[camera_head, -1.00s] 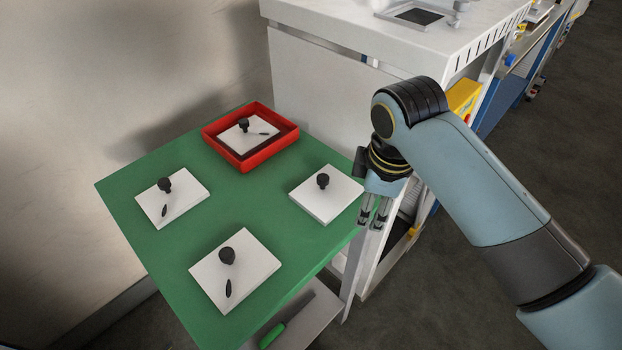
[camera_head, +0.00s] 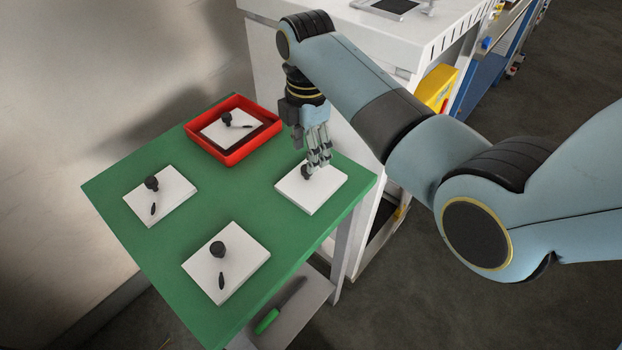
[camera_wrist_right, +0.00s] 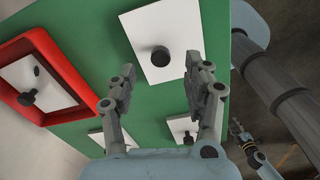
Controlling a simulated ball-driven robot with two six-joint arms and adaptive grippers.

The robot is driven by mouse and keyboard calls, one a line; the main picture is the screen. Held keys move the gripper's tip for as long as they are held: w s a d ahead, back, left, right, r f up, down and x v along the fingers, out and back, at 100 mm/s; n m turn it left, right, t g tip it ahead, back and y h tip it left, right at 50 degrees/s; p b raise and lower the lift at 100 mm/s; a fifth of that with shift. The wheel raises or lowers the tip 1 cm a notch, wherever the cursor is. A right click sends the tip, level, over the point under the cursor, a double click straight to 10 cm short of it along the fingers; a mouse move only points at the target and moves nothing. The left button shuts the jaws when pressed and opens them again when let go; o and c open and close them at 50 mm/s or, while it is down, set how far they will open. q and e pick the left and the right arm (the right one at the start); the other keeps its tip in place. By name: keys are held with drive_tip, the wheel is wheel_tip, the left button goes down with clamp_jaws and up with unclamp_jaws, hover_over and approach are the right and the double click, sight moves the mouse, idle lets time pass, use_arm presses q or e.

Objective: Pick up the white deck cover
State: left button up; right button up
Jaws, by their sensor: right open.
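The white deck cover under my right gripper (camera_head: 318,163) is a square white plate (camera_head: 312,196) with a black knob, at the right of the green table. My right gripper is open. In the head view its fingertips are at the knob and partly hide it. In the right wrist view, the knob (camera_wrist_right: 160,56) of the white plate (camera_wrist_right: 146,24) shows ahead between the parted fingers (camera_wrist_right: 160,72), and nothing is gripped. What looks like my left gripper (camera_wrist_right: 242,138) shows at lower right there, its opening unclear; it is not in the head view.
Two similar white plates with knobs and dark oval marks lie left (camera_head: 172,184) and front (camera_head: 238,260) on the green table (camera_head: 215,190). A red tray (camera_head: 232,155) holds another. A white cabinet (camera_head: 262,65) stands behind. A green-handled tool (camera_head: 267,321) lies on the lower shelf.

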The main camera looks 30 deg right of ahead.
sight(311, 178)
drive_tip(key=shift+a+f+p, duration=0.15)
drive_tip(key=shift+f+p, duration=0.15)
drive_tip(key=shift+f, duration=2.45)
clamp_jaws()
